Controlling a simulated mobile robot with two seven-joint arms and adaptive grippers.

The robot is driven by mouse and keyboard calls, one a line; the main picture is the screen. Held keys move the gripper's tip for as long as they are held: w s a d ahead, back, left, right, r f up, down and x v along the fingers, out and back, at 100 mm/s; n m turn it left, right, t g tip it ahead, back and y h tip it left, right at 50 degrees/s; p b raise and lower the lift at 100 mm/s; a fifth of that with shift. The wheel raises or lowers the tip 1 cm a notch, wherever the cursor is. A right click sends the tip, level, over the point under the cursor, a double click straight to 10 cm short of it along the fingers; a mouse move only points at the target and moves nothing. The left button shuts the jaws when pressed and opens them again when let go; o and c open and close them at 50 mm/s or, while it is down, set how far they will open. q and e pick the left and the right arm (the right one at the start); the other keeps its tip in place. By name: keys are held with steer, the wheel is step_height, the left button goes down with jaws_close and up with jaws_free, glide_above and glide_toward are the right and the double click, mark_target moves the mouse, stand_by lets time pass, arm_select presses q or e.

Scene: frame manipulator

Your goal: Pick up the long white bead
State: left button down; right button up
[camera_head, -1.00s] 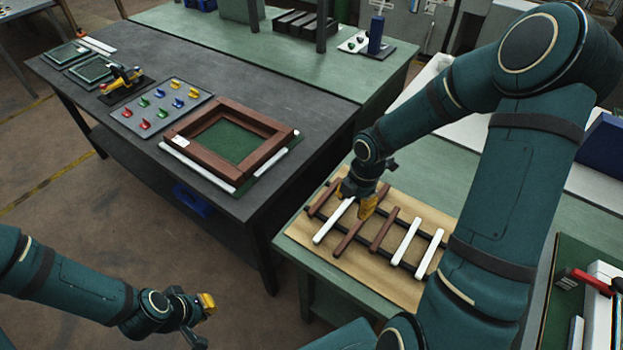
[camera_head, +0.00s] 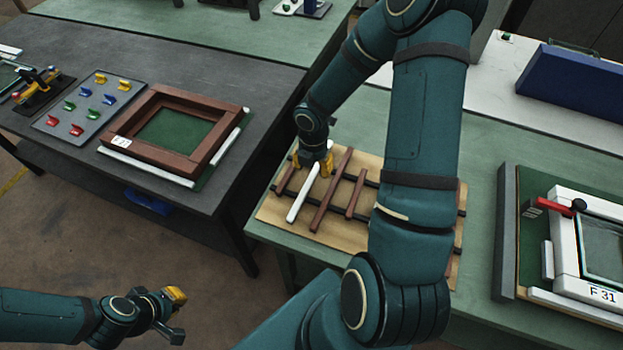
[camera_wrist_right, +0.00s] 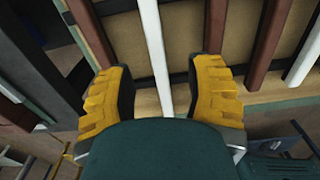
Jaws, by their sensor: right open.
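The long white bead (camera_head: 303,196) lies across dark rails on a wooden board (camera_head: 275,213), among brown strips. My right gripper (camera_head: 313,166) is at the bead's far end, pointing down. In the right wrist view the white bead (camera_wrist_right: 152,45) runs between the two yellow fingers of my right gripper (camera_wrist_right: 160,85). The fingers are open, with a gap on each side of the bead. My left gripper (camera_head: 174,315) is open and empty, low at the left, away from the board.
Brown strips (camera_head: 331,190) lie close beside the bead. My right arm hides the board's right part. A brown frame (camera_head: 190,105) sits on the dark table at left. A white frame (camera_head: 567,250) sits on the green bench at right.

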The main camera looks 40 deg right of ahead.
mark_target(312, 176)
step_height(312, 176, down, 5)
steer(key=shift+w+a+f+b, duration=0.1)
steer(key=shift+w+b, duration=0.05)
steer(key=shift+b, duration=0.4)
jaws_close()
